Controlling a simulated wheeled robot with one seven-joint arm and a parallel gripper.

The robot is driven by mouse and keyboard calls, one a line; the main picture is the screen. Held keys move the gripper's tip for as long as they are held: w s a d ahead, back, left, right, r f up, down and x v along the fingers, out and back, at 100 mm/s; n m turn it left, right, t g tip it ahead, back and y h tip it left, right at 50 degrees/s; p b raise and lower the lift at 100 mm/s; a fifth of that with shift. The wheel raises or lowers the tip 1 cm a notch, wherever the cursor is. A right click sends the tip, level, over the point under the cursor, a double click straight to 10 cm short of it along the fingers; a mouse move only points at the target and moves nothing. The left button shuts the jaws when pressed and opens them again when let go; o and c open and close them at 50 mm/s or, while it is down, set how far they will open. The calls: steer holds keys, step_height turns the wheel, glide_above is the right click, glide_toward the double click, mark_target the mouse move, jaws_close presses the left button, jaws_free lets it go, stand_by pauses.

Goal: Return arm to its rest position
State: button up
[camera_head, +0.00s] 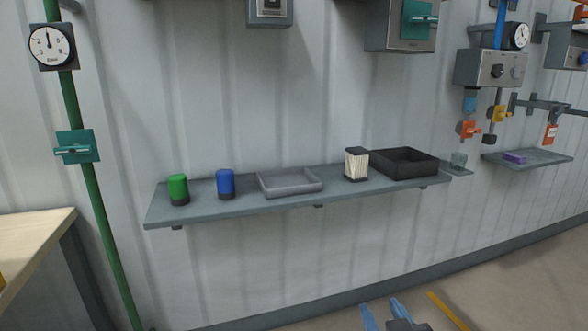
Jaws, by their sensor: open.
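My gripper (384,312) shows at the bottom edge of the head view, right of the middle. Its two blue fingers point up and stand apart, with nothing between them. The gripper is in front of the wall's foot, below the grey shelf (240,207), and touches nothing that I can see. The rest of my arm is mostly out of the picture.
The shelf bears a green cylinder (178,189), a blue cylinder (225,184), a grey tray (290,182), a small pale container (356,164) and a black bin (404,162). A green pipe (88,200) and a wooden table (35,235) stand left.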

steer(key=s+d+f, duration=0.1)
steer(key=s+f, duration=0.2)
steer(key=s, duration=0.5)
steer(key=s+d+f+m, duration=0.1)
steer(key=s+d+f, duration=0.1)
steer(key=s, duration=0.5)
steer(key=s+d+f, duration=0.1)
steer(key=s+f, duration=0.2)
steer(key=s, duration=0.5)
steer(key=s+d+r, duration=0.1)
steer(key=s+r, duration=0.2)
steer(key=s, duration=0.5)
steer(key=s+d+r+m, duration=0.1)
steer(key=s+d+r, duration=0.1)
steer(key=s, duration=0.7)
steer(key=shift+r+g+h, duration=0.3)
steer(key=shift+r+g, duration=0.1)
steer(key=shift+r, duration=0.35)
